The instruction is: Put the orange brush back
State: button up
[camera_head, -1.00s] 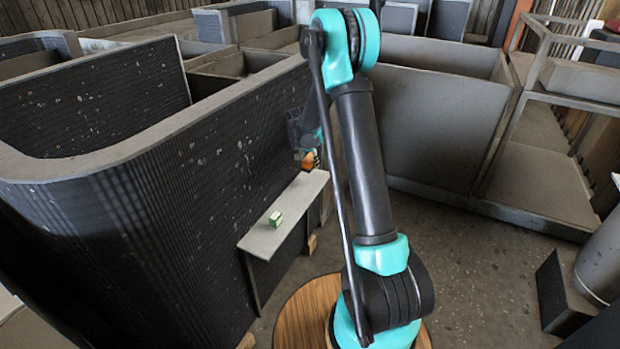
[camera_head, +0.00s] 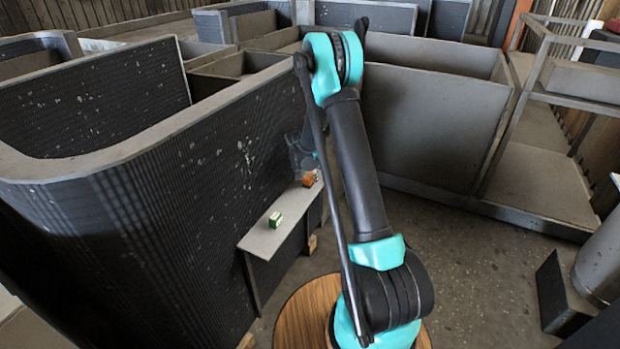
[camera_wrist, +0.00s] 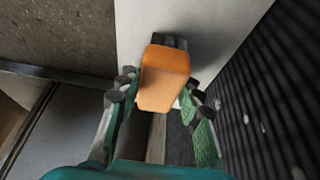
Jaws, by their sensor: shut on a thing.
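The orange brush (camera_wrist: 163,80) shows in the wrist view as an orange block with a dark part at its far end. My gripper (camera_wrist: 160,95) is shut on it, with a green-padded finger on each side. In the head view the brush (camera_head: 310,179) is small, near the far end of a narrow grey shelf (camera_head: 258,242) on the dark ribbed wall. My gripper (camera_head: 303,163) is just above and beside it there, partly behind my arm. The brush is very close to the shelf; I cannot tell whether it touches.
A small green and white box (camera_head: 274,219) sits on the shelf nearer the camera. The dark ribbed housing wall (camera_head: 170,175) rises close along the shelf's left side. Grey panels (camera_head: 430,110) stand behind my arm.

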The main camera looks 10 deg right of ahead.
jog(key=o, duration=1.1)
jog(key=v, duration=1.2)
jog(key=s+d+r+n+y, duration=0.1)
jog(key=s+d+r+n, duration=0.15)
jog(key=s, duration=0.55)
jog(key=s+d+r+n, duration=0.15)
jog(key=s+r, duration=0.25)
jog(key=s, duration=0.5)
jog(key=s+n, duration=0.1)
jog(key=s, duration=0.5)
jog(key=s+f+n+y, duration=0.1)
jog(key=s, duration=0.6)
jog(key=s+d+f+n, duration=0.1)
jog(key=s, duration=0.5)
jog(key=shift+s+d+y, duration=0.1)
jog(key=shift+s+y, duration=0.2)
jog(key=shift+y, duration=0.1)
